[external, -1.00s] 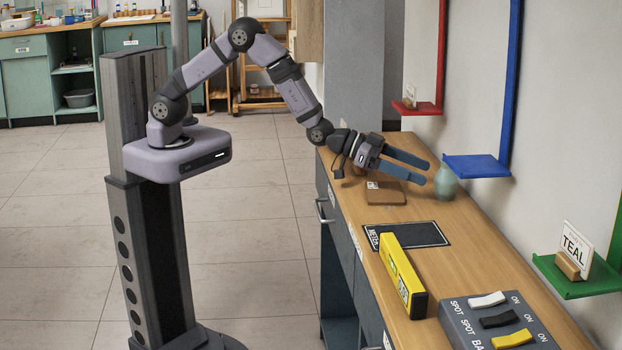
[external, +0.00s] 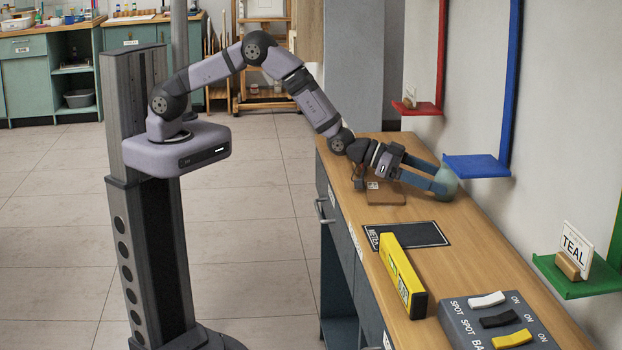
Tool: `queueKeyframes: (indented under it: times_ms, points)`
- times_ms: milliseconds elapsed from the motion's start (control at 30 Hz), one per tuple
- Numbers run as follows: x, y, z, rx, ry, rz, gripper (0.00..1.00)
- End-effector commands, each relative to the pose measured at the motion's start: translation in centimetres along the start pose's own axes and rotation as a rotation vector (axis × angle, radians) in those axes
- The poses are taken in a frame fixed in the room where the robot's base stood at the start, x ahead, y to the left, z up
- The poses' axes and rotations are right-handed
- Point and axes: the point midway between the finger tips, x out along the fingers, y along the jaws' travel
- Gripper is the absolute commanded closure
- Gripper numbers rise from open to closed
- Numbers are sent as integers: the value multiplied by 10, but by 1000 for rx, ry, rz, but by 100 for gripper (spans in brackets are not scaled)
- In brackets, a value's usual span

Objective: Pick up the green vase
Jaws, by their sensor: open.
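The green vase (external: 449,184) is small, rounded and pale green, and stands on the wooden counter (external: 470,260) near the blue shelf. My gripper (external: 440,176) is low over the counter, with its two blue-grey fingers reaching to the vase. The fingers are open and their tips overlap the left side of the vase in this view. Part of the vase is hidden behind them. I cannot tell whether the fingers touch it.
A blue shelf (external: 478,166) juts from the wall just right of the vase. A brown board (external: 386,194) lies under my gripper. A black mat (external: 408,235), a yellow box (external: 402,276) and a switch panel (external: 496,320) sit nearer the camera. A green shelf (external: 578,286) is at right.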

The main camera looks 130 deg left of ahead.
Motion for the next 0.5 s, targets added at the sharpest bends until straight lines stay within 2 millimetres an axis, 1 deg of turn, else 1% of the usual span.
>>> queueKeyframes:
  times_ms: [133, 167, 200, 267, 300, 333, 367, 500]
  points:
    - [0, 0, 0, 0, 0, 0, 31]
    - [0, 0, 0, 0, 0, 0, 36]
    - [0, 0, 0, 0, 0, 0, 45]
    - [0, 0, 0, 0, 0, 0, 59]
    - [0, 0, 0, 0, 0, 0, 69]
    - [0, 0, 0, 0, 0, 0, 76]
    - [0, 0, 0, 0, 0, 0, 79]
    - [0, 0, -1, 0, 2, 0, 79]
